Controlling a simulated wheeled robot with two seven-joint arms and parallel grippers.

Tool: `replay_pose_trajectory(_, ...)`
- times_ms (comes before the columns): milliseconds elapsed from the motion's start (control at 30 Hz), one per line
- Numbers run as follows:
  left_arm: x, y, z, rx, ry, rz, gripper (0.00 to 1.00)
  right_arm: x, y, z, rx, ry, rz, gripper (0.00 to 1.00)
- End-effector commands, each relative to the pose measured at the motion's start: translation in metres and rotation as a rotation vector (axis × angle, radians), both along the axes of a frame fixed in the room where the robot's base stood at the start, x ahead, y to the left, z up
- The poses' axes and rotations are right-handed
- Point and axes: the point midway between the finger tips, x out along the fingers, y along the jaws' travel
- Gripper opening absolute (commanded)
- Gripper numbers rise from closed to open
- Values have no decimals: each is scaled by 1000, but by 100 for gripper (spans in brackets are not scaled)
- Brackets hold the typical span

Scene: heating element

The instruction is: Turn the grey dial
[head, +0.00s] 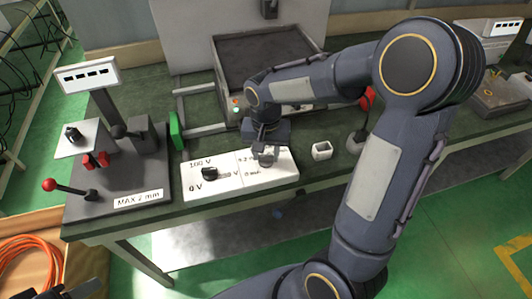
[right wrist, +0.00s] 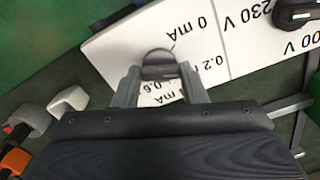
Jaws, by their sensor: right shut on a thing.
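The white panel (head: 225,192) lies on the green table and carries printed voltage and mA scales. The grey dial (right wrist: 158,62) sits at the mA scale of the panel in the right wrist view. My right gripper (right wrist: 159,71) points down at the panel, its two fingers on either side of the grey dial and shut on it. In the head view my right gripper (head: 266,154) covers most of the dial. A dark part at the bottom left of the head view seems to be my left gripper (head: 85,288); its fingers are not clear.
A black knob (head: 209,173) sits on the panel's left half. A small white open box (head: 321,150) stands right of the panel. A dark box-shaped device (head: 265,60) is behind. A grey rig with a red-ball lever (head: 49,185) stands at left.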

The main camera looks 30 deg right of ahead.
Motion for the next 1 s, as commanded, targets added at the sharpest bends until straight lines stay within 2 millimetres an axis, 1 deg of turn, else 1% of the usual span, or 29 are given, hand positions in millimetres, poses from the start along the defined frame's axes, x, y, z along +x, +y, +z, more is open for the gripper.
replay_pose_trajectory(133, 0, 0, -2, 0, 0, 0, 48, 1, 0, 1, 0, -2, -75, 15)
replay_pose_trajectory(333, 0, 0, -3, 0, 0, 0, 48, 1, 0, 1, 0, -2, -137, 15)
replay_pose_trajectory(867, 0, 0, -3, 0, 0, 0, 48, 1, 0, 1, -1, -3, -159, 15)
replay_pose_trajectory(900, 0, 0, -3, 0, 0, 0, 48, 1, 0, 1, -1, -3, -159, 41)
replay_pose_trajectory(1000, 0, 0, -3, 0, 0, 0, 48, 1, 0, 1, 0, -2, -159, 54)
